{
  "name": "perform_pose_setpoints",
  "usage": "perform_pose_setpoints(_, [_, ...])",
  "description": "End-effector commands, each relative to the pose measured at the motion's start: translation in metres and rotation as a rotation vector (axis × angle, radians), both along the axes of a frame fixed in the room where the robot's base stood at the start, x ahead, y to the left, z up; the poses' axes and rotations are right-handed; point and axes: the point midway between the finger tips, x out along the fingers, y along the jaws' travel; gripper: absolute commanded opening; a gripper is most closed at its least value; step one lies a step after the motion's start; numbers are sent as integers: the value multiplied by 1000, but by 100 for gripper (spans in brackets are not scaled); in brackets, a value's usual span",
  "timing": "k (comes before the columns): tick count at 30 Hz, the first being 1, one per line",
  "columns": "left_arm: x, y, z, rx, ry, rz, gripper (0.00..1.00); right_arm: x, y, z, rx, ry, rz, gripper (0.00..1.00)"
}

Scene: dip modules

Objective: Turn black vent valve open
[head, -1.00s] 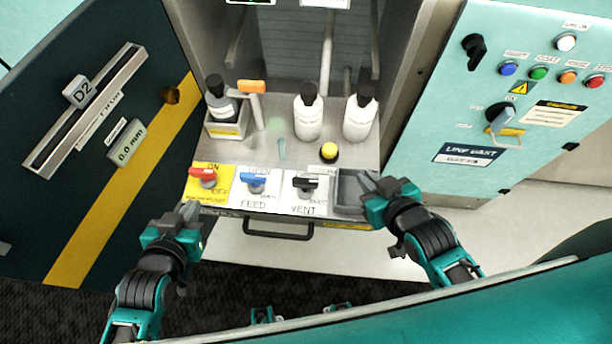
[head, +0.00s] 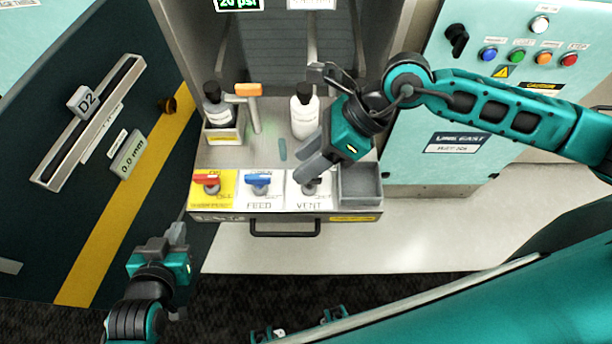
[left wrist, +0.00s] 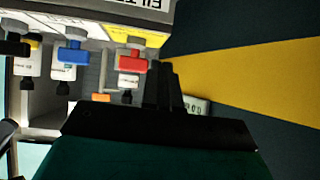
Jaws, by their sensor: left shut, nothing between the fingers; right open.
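The black vent valve (head: 311,188) sits on the white VENT plate at the right end of the valve row. My right gripper's fingers hide most of its handle, so I cannot tell which way it points. It also shows at the left edge of the left wrist view (left wrist: 14,48). My right gripper (head: 308,168) is open, fingers pointing down at the valve; I cannot tell whether they touch it. My left gripper (head: 178,236) is shut and empty, left of the drawer front and well away from the vent valve.
A red valve (head: 207,180) and a blue FEED valve (head: 259,181) stand left of the vent valve. A grey open bin (head: 360,183) is on its right. A white bottle (head: 304,112) and an orange-headed hammer (head: 248,95) stand behind. A drawer handle (head: 284,229) is below.

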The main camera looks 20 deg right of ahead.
Motion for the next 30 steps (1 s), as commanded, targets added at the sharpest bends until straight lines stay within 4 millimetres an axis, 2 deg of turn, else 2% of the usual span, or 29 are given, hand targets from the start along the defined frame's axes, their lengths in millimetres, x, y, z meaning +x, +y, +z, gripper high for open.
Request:
perform_pose_setpoints(1, [1,0,0,0,-1,0,0,9,-22,-6,-111,-62,35,43])
perform_pose_setpoints(3, [1,0,0,0,-1,0,0,16,-45,-11,-228,-120,69,43])
perform_pose_setpoints(6, [1,0,0,0,-2,0,0,24,-65,-14,-329,-166,94,43])
perform_pose_setpoints(9, [1,0,0,0,-2,0,0,27,-71,-18,-366,-180,103,43])
perform_pose_setpoints(14, [1,0,0,0,-2,0,0,28,-64,-36,-364,-178,103,43])
perform_pose_setpoints(24, [1,0,1,0,-2,0,0,35,-37,-102,-362,-176,101,43])
perform_pose_setpoints(30, [1,0,3,0,-2,0,0,39,-27,-125,-361,-178,101,43])
